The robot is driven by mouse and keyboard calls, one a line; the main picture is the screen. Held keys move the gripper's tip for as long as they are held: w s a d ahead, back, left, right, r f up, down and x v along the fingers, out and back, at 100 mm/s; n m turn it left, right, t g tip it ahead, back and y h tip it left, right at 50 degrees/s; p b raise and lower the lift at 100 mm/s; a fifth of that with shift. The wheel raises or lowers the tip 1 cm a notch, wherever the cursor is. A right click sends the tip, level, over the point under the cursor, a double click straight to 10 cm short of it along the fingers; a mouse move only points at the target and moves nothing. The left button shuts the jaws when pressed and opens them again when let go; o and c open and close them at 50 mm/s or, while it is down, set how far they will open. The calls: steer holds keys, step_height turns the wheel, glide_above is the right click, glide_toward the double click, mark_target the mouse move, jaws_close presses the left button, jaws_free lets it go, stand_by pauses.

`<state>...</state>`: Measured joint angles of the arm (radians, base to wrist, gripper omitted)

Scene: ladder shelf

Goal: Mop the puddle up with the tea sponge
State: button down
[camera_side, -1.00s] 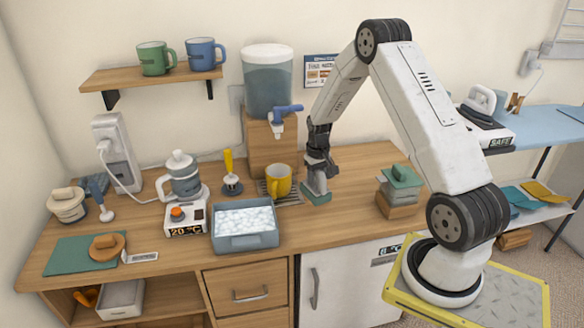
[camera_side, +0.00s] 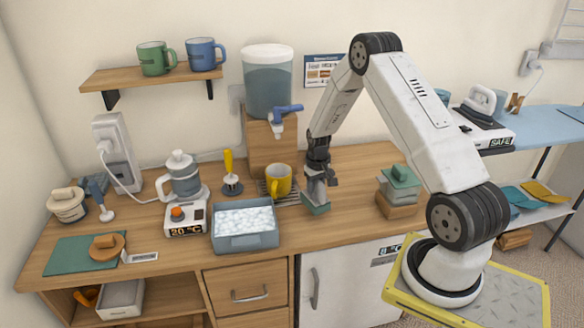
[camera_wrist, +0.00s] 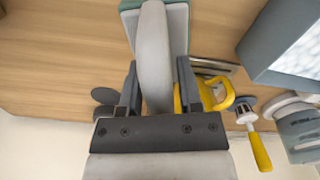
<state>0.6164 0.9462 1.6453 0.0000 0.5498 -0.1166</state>
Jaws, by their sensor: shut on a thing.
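The tea sponge (camera_side: 318,209) has a teal pad and a pale grey grip. My gripper (camera_side: 319,178) is shut on that grip and holds the sponge upright, pad down, at the counter to the right of the yellow mug. In the wrist view, my gripper (camera_wrist: 158,92) has a finger on each side of the grey grip, with the teal edge of the sponge (camera_wrist: 182,12) beyond it. I cannot make out the puddle in either view. I cannot tell whether the pad touches the counter.
The yellow mug (camera_side: 279,181) stands on a rack beneath the dispenser tap (camera_side: 281,117). A tub of white pieces (camera_side: 245,239) is to the left. A teal-and-grey item on a wooden block (camera_side: 398,203) stands to the right. The counter front (camera_side: 345,228) is clear.

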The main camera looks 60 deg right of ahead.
steer(key=shift+f, duration=0.5)
steer(key=shift+f, duration=0.7)
steer(key=shift+f, duration=0.35)
steer(key=shift+f, duration=0.35)
steer(key=shift+f, duration=0.1)
steer(key=shift+w+a, duration=0.55)
steer(key=shift+a, duration=0.45)
steer(key=shift+w+a, duration=0.6)
steer(key=shift+a, duration=0.45)
steer(key=shift+w+a, duration=0.55)
steer(key=shift+a, duration=0.45)
steer(key=shift+d, duration=0.1)
